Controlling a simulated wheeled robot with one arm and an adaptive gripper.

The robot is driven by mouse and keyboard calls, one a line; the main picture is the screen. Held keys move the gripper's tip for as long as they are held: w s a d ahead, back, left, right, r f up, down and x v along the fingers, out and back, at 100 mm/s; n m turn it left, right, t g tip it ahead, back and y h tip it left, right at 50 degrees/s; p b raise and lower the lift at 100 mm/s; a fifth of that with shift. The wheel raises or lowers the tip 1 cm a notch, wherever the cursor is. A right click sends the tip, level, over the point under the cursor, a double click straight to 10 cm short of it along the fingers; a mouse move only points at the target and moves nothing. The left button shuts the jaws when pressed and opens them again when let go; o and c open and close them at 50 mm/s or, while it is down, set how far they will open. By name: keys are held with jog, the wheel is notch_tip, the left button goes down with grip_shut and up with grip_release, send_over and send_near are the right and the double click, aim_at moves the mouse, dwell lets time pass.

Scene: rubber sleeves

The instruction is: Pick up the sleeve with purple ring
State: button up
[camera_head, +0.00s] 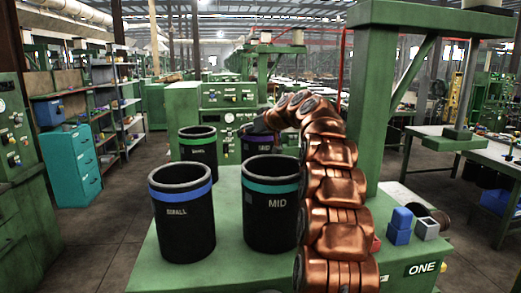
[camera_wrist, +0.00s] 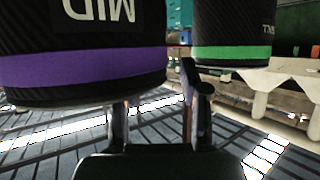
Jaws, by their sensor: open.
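The sleeve with the purple ring (camera_head: 258,139) is a black cylinder at the back, partly hidden by my copper arm. In the wrist view it fills the upper left, its lettering upside down, with the purple ring (camera_wrist: 80,72) near its rim. My gripper (camera_wrist: 154,92) is open at that rim. The left finger's tip is hidden by the sleeve's edge; the right finger shows just right of the sleeve, apart from it or touching, I cannot tell. In the head view the gripper is small and dark at the arm's end.
A green-ring sleeve (camera_head: 199,152) stands left of the purple one and close beside it in the wrist view (camera_wrist: 232,40). Blue-ring (camera_head: 182,220) and teal-ring (camera_head: 270,210) sleeves stand in front.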

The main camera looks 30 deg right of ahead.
jog(key=shift+x, duration=0.8)
grip_shut()
